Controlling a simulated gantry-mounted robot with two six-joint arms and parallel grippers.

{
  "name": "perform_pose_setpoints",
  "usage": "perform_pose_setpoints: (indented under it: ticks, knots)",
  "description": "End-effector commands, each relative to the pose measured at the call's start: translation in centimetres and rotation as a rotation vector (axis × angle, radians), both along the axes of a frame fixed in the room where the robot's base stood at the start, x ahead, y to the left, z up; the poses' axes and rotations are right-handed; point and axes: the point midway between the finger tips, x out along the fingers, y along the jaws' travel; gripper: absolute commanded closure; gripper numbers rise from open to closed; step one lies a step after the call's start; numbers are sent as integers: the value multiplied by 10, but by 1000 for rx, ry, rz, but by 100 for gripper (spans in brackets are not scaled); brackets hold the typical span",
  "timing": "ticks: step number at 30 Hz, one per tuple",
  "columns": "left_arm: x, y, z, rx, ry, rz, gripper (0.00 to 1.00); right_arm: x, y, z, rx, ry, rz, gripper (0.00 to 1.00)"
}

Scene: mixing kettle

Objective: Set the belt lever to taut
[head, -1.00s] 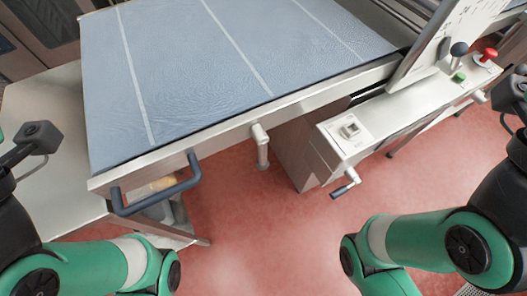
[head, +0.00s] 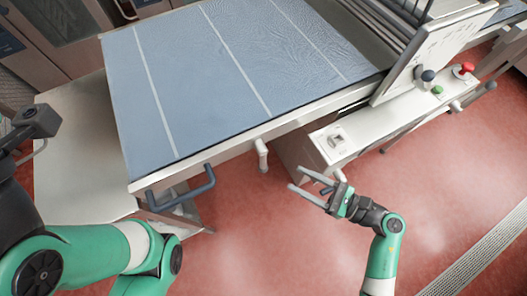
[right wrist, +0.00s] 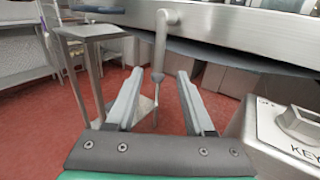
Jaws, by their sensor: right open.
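A pale metal lever (head: 262,155) hangs down from the front rail of the blue belt (head: 215,75) in the head view. The gripper's two fingers also show in the right wrist view (right wrist: 159,75). My left gripper is out of view.
A dark bar handle (head: 180,190) sits at the belt's near left corner. Right of the lever stands a control box with a key switch (head: 336,140), then a green button (head: 437,90) and red knob (head: 463,69). Open red floor lies in front.

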Motion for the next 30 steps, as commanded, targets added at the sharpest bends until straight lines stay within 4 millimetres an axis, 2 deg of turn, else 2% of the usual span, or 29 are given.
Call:
perform_pose_setpoints:
  ticks: [5,12,18,22,29,30]
  knots:
    - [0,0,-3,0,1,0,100,10,17,-1,1,-1,6,47]
    - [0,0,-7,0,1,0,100,39,62,-1,1,-3,8,47]
    - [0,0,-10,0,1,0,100,58,90,-1,1,-3,5,47]
    - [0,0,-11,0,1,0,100,63,97,0,1,-2,2,47]
    - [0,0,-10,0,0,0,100,63,97,0,1,-2,1,47]
    - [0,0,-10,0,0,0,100,63,97,0,1,-2,1,52]
